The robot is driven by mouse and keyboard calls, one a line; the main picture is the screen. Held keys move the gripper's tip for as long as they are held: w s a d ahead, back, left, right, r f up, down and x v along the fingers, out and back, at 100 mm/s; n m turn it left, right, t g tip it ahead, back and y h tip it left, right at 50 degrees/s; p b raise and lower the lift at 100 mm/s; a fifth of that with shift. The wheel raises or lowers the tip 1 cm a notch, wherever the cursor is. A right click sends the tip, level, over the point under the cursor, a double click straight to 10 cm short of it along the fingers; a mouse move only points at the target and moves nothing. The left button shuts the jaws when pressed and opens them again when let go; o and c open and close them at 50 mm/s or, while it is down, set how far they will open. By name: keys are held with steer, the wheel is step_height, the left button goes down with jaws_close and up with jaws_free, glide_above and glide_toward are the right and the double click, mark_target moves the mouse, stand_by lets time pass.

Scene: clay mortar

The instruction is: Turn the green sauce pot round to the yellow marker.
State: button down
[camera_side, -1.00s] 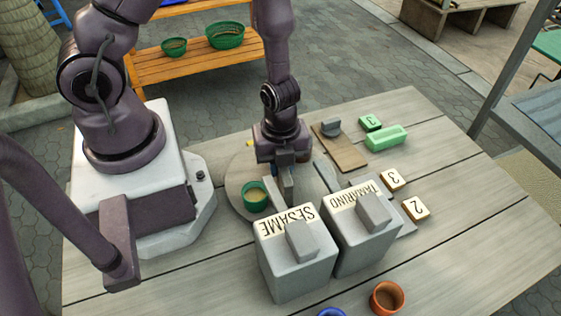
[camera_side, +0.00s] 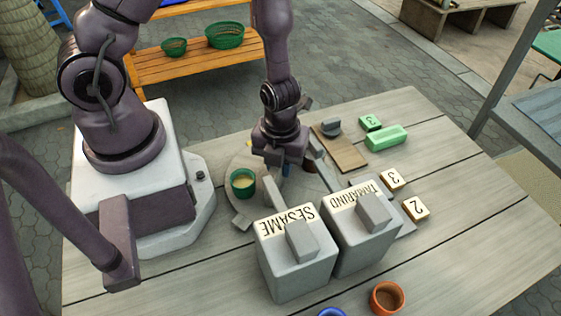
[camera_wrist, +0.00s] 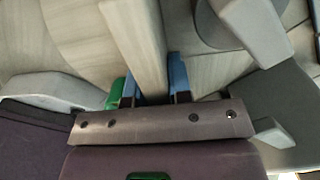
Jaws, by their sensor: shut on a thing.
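The green sauce pot (camera_side: 242,183), with pale sauce in it, stands upright on the left side of a round grey turntable (camera_side: 240,163). A small yellow spot, likely the yellow marker (camera_side: 248,145), shows at the turntable's far edge, partly hidden by my arm. My gripper (camera_side: 283,166) is over the turntable, to the right of the pot and apart from it. In the wrist view its blue-padded fingers (camera_wrist: 153,86) are shut on a pale grey bar (camera_wrist: 141,40). A green sliver shows beside the left finger; I cannot tell what it is.
Two grey boxes, SESAME (camera_side: 297,254) and TAMARIND (camera_side: 358,225), stand close in front of the turntable. A brown board (camera_side: 342,150), green blocks (camera_side: 386,137) and numbered blocks (camera_side: 391,179) lie to the right. An orange cup (camera_side: 387,297) stands at the front.

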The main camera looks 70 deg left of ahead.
steer(key=shift+m, duration=9.2)
steer(key=c, duration=1)
jaws_free()
steer(key=shift+c, duration=0.2)
step_height(320, 180, up, 13)
